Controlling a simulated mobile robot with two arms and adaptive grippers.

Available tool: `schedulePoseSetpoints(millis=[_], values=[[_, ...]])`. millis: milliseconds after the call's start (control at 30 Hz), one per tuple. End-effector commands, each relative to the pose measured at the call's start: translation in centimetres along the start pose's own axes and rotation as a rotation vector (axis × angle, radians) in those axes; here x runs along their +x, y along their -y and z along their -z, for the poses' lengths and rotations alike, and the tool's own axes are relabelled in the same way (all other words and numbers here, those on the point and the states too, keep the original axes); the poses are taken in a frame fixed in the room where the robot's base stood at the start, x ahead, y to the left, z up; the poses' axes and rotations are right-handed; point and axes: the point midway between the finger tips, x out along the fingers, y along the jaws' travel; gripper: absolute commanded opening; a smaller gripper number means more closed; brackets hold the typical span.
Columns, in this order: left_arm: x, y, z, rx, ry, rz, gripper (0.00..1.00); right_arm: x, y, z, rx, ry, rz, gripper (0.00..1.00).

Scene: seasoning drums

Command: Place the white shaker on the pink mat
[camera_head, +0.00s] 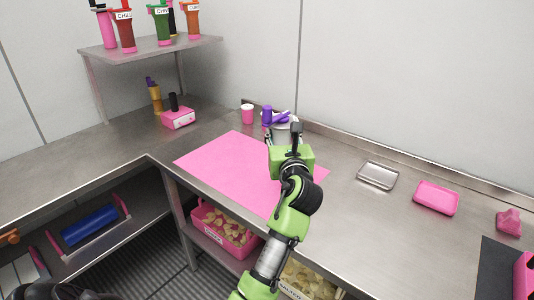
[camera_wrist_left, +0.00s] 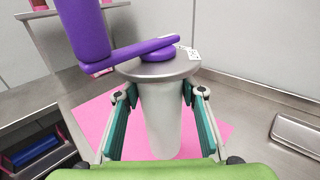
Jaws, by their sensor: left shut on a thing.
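The white shaker (camera_wrist_left: 165,125) has a grey metal lid and a purple crank with an upright purple handle. It stands upright between the fingers of my left gripper (camera_wrist_left: 160,93), which is shut on it. In the head view the shaker (camera_head: 281,132) is partly hidden behind my green left wrist. The pink mat (camera_head: 225,165) lies flat on the steel counter, and it also shows behind and beside the shaker in the left wrist view (camera_wrist_left: 97,118). The shaker's base overlaps the mat in the picture; I cannot tell whether it touches. My right gripper is out of view.
A pink cup (camera_head: 247,114) stands behind the mat. A metal tray (camera_head: 378,176) and a pink tray (camera_head: 436,198) lie to the right. A pink box (camera_head: 178,118) stands at the left, below a shelf (camera_head: 150,48) with several labelled drums. The mat's left part is bare.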

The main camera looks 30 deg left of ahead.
Motion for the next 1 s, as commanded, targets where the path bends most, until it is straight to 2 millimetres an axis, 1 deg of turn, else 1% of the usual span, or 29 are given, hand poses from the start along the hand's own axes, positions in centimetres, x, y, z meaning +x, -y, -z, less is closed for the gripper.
schedulePoseSetpoints(millis=[33, 67, 100, 200, 300, 500, 567, 633, 733, 800, 1000], values=[[1.3, -0.5, 0.4, 0.003, 0.002, -0.002, 0.09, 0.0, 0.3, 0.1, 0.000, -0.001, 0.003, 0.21], [1.9, -0.8, 0.8, 0.001, 0.001, -0.002, 0.09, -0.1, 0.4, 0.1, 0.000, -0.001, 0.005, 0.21], [2.5, -0.9, 1.9, 0.002, -0.002, 0.000, 0.09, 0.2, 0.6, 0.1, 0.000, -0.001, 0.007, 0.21], [3.9, -1.4, 3.7, 0.002, 0.000, 0.000, 0.09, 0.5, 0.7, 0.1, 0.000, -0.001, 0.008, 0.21], [4.9, -1.8, 4.9, 0.000, 0.001, 0.001, 0.09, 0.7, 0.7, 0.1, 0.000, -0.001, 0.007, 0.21], [5.9, -2.1, 6.1, 0.000, 0.003, 0.001, 0.09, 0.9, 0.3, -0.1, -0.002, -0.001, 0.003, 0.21], [6.4, -2.3, 6.9, 0.001, 0.001, 0.000, 0.09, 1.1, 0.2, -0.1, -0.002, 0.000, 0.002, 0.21], [6.3, -2.2, 8.2, -0.001, -0.002, 0.002, 0.09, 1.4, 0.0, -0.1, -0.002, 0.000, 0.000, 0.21], [6.3, -2.2, 9.4, -0.001, 0.000, 0.001, 0.09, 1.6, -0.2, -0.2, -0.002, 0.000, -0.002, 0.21], [6.3, -2.2, 9.7, -0.001, 0.002, 0.002, 0.09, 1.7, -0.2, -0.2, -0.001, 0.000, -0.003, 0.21], [6.3, -2.2, 9.7, -0.001, 0.003, 0.002, 0.09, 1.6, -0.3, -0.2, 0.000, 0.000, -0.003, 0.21]])
